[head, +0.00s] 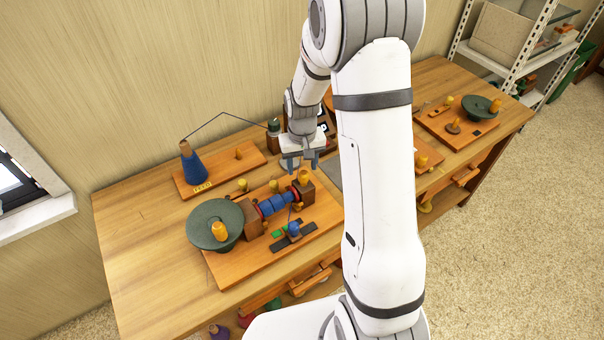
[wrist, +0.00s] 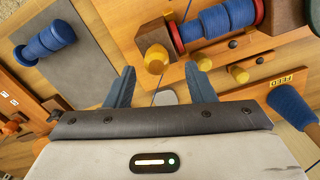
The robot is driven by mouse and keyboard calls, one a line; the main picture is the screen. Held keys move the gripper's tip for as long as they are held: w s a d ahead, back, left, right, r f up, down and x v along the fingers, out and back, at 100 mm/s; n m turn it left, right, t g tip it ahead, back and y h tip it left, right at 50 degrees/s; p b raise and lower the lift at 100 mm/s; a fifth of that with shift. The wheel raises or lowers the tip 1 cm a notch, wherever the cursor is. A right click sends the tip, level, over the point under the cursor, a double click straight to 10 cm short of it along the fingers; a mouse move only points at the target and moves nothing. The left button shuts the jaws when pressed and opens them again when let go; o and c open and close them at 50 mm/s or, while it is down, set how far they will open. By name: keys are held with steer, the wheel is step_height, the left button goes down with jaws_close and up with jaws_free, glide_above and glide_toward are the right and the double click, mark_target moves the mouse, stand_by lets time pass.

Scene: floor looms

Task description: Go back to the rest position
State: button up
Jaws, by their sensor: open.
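My gripper (head: 300,164) hangs above the wooden table (head: 142,243), near the back edge of a wooden winding board (head: 228,272). In the wrist view my gripper (wrist: 162,88) shows two blue-grey fingers spread apart with nothing held between them. The board carries a blue-wound spool (head: 271,206) between wooden blocks, a dark green disc with a yellow knob (head: 214,225), and several pegs. The spool also shows at the top of the wrist view (wrist: 222,20). My arm hides part of the table's middle.
A blue cone (head: 194,167) stands on a board labelled FEED at the back left. A blue spool (wrist: 42,44) lies on a grey mat (wrist: 84,60) in the wrist view. A second board with a green disc (head: 481,107) is at the right. Metal shelving (head: 513,65) stands beyond.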

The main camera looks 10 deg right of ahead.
steer(key=shift+r, duration=1.15)
steer(key=shift+r, duration=0.4)
steer(key=s+r+t, duration=0.3)
steer(key=s+r, duration=1.4)
steer(key=s, duration=0.5)
steer(key=shift+r, duration=0.25)
